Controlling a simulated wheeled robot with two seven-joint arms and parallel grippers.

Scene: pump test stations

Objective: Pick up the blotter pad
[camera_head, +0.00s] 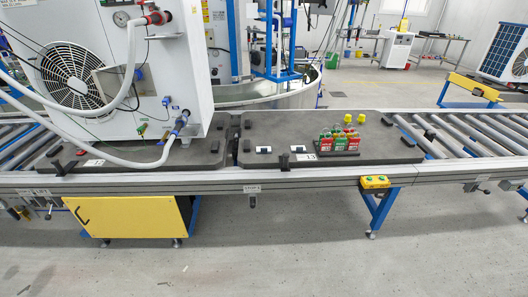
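I cannot pick out a blotter pad for certain in the head view. Small white-and-dark pieces (264,150) lie on the dark grey pallet (370,125), and a similar piece (298,148) lies to their right. They are too small to identify. A cluster of red and green items (338,144) stands upright near the pallet's front edge, with yellow pieces (355,119) behind it. Neither my left nor my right gripper is in view.
The pallet sits on a roller conveyor (470,131) running left to right. A large white heat pump unit (150,60) with hoses stands on the left pallet. A yellow button box (375,182) is on the front rail. The floor in front (300,250) is clear.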

